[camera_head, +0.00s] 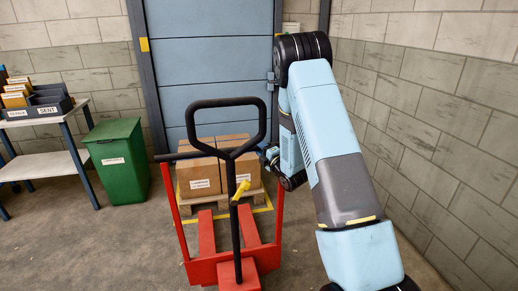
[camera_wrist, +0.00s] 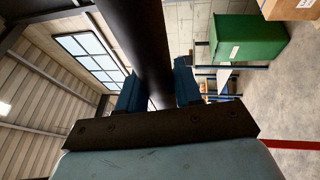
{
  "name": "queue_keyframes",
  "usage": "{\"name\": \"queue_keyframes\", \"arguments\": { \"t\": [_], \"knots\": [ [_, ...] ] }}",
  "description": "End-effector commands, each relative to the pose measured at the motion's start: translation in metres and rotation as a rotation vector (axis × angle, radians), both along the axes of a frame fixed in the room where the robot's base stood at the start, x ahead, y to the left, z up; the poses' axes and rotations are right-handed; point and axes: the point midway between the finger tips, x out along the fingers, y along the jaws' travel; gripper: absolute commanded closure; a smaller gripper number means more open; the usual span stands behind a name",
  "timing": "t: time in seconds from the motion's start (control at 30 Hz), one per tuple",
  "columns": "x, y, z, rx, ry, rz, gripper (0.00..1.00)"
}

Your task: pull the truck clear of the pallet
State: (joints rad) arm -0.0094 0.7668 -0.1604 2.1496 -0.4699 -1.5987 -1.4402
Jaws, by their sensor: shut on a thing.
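The red pallet truck (camera_head: 203,268) stands front centre in the head view, with a black loop handle (camera_head: 190,122) on an upright tiller and a yellow lever (camera_head: 241,189). Its two red forks (camera_head: 207,232) point at the wooden pallet (camera_head: 224,201), which carries several cardboard boxes (camera_head: 198,182). The fork tips are at the pallet's near edge; I cannot tell how far they go in.
A green bin (camera_head: 118,165) and a table with file trays (camera_head: 45,108) stand at the left. A blue door (camera_head: 210,60) is behind the pallet, a block wall (camera_head: 440,110) at the right. Yellow floor marking (camera_head: 268,200) surrounds the pallet. Floor left of the truck is clear.

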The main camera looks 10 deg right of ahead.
Motion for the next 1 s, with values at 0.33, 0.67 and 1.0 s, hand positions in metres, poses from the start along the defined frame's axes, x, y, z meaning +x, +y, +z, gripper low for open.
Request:
{"name": "queue_keyframes", "arguments": {
  "t": [0.33, 0.67, 1.0],
  "knots": [
    [-0.001, 0.008, 0.0, 0.003, -0.001, 0.013, 0.49],
    [-0.002, 0.003, 0.0, 0.001, 0.0, 0.006, 0.45],
    [-0.045, -0.017, -0.01, 0.0, 0.004, 0.003, 0.45]
  ]
}}
